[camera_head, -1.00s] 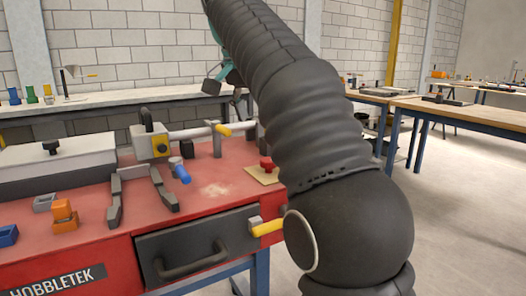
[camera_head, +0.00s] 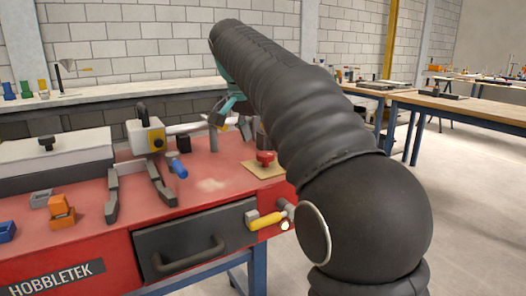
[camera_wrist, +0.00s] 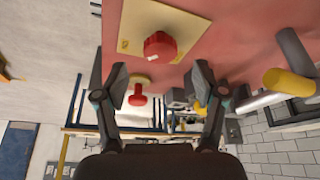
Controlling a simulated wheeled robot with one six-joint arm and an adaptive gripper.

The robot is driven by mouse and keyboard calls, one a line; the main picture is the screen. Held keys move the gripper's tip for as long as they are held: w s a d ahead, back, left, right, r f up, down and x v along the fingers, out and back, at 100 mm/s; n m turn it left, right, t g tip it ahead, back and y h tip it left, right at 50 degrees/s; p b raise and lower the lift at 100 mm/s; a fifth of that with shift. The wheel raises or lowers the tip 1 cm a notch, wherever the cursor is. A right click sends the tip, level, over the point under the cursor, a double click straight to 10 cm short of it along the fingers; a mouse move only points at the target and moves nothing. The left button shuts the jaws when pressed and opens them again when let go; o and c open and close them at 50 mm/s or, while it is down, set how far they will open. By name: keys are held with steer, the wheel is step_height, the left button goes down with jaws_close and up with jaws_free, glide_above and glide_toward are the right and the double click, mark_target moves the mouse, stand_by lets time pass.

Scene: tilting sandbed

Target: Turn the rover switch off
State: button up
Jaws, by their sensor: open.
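A red lobed knob (camera_head: 265,158) sits on a tan plate (camera_head: 256,170) near the right end of the red bench top. In the wrist view the red knob (camera_wrist: 160,46) and its plate (camera_wrist: 133,44) are at the top, just beyond my fingertips. A second red knob (camera_wrist: 138,98) shows farther off between my fingers. No label marks either as the rover switch. My gripper (camera_wrist: 160,84) is open and empty, its fingers spread apart. In the head view my gripper (camera_head: 232,112) is above and behind the plate, partly hidden by my arm.
A yellow handle (camera_head: 265,221) juts from the bench front beside a grey drawer (camera_head: 195,243). A white block with a yellow face (camera_head: 147,138), a blue-ended part (camera_head: 178,168) and orange blocks (camera_head: 61,211) stand on the bench. Bare red top lies left of the plate.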

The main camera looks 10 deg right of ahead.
mark_target(265, 154)
steer(key=shift+x, duration=2.4)
steer(key=c, duration=1.1)
